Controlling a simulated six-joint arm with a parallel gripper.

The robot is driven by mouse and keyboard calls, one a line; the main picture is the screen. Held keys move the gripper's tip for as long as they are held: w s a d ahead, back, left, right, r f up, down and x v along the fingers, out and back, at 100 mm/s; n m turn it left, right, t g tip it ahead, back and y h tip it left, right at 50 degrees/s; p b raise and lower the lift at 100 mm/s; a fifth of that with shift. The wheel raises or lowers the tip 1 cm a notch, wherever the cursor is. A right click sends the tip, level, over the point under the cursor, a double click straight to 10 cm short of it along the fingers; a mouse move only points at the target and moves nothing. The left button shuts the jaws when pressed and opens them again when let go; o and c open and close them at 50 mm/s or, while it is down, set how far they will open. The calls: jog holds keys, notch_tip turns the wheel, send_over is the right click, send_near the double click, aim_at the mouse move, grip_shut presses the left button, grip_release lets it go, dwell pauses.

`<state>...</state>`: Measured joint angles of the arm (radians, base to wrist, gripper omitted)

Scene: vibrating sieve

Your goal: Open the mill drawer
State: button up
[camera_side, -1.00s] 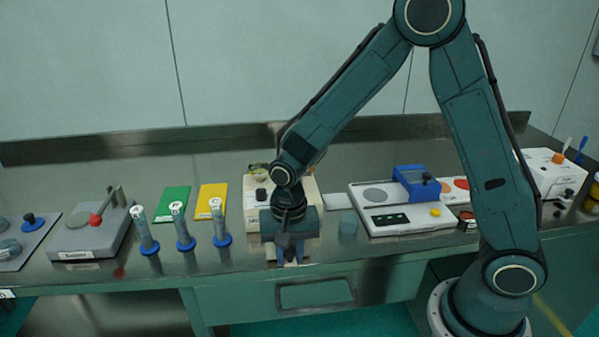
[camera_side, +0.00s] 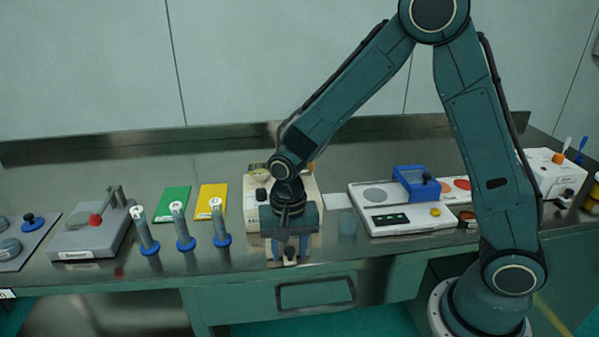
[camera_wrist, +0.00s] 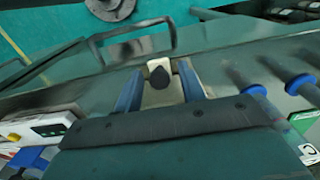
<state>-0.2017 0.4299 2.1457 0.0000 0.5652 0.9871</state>
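The mill (camera_side: 311,190) is a beige box in the middle of the bench in the side view, largely hidden behind my gripper (camera_side: 291,250). A narrow pale part, seemingly its drawer (camera_side: 290,261), shows low between my fingers, at the bench's front. In the wrist view the pale drawer part (camera_wrist: 158,63) carries a dark rounded piece (camera_wrist: 159,77) and lies between the two blue fingers of my gripper (camera_wrist: 160,88). The fingers are apart, with visible gaps beside the pale part. How far the drawer is out cannot be told.
Several blue-based tubes (camera_side: 184,225) stand left of the mill, with green (camera_side: 172,204) and yellow (camera_side: 211,201) cards behind. A white device (camera_side: 405,215) with a blue box stands to the right. The bench's front edge is close below my gripper.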

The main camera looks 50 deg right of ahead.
jog(key=shift+r, duration=3.6)
jog(key=shift+s+d+r, duration=0.15)
jog(key=shift+r, duration=0.25)
jog(key=s+d+r+n+t, duration=0.2)
jog(key=s+r, duration=0.4)
jog(key=s, duration=0.3)
jog(key=s+d+r+n+t, duration=0.3)
jog(key=s+d+r+n, duration=0.2)
jog(key=s+r+n, duration=0.2)
jog(key=shift+s+t, duration=0.3)
jog(key=shift+s, duration=0.85)
